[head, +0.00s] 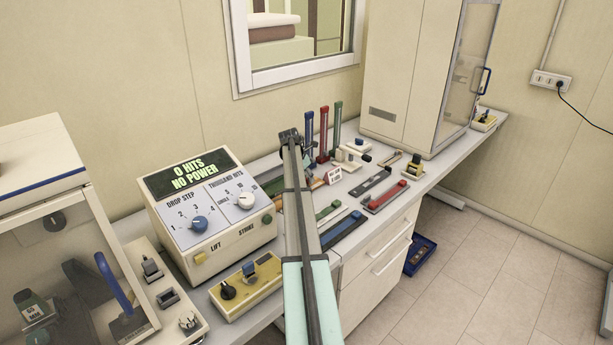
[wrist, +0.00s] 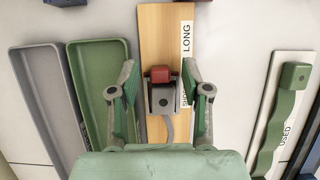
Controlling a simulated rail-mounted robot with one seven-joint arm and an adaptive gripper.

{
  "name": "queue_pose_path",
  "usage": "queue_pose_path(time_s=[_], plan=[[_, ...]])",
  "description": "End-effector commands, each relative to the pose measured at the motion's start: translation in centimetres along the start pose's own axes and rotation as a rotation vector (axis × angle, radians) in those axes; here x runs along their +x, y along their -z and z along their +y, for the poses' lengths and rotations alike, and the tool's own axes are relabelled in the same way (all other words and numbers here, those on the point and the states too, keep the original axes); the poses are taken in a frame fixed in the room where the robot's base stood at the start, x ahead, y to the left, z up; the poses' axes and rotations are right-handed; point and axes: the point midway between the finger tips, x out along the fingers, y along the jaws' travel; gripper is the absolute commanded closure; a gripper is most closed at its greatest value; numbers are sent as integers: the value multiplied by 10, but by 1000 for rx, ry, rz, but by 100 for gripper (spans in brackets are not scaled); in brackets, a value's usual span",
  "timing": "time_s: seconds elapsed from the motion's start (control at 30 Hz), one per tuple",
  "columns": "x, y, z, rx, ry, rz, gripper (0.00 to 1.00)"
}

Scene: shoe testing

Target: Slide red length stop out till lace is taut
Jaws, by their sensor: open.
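In the wrist view, the red length stop (wrist: 160,73) is a small red block with a grey piece (wrist: 163,98) below it. It sits on a wooden board (wrist: 160,30) with a white label reading LONG at the far end and a partly hidden word nearer me. A grey lace (wrist: 168,128) runs from the grey piece toward my gripper's body; its far part is hidden and I cannot tell its tension. My gripper (wrist: 158,68) is open, with one finger on each side of the red stop and visible gaps.
A grey tray (wrist: 38,75) and a green tray (wrist: 90,60) lie left of the board. A card marked USED (wrist: 285,130) with a green strip lies right. In the head view, a console (head: 205,205) reads "0 HITS NO POWER". Coloured posts (head: 323,135) stand behind.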

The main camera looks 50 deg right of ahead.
Motion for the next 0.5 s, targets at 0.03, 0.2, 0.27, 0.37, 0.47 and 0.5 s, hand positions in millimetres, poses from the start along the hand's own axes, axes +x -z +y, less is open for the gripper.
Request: queue_pose_path(time_s=[0.03, 0.2, 0.27, 0.37, 0.47, 0.5], plan=[[2, 0, 0, 0, 1, 0, 52], [7, 0, 0, 0, 0, 0, 52], [7, 0, 0, 0, 0, 0, 52], [7, 0, 0, 0, 0, 0, 52], [7, 0, 0, 0, 0, 0, 77], [7, 0, 0, 0, 0, 0, 91]])
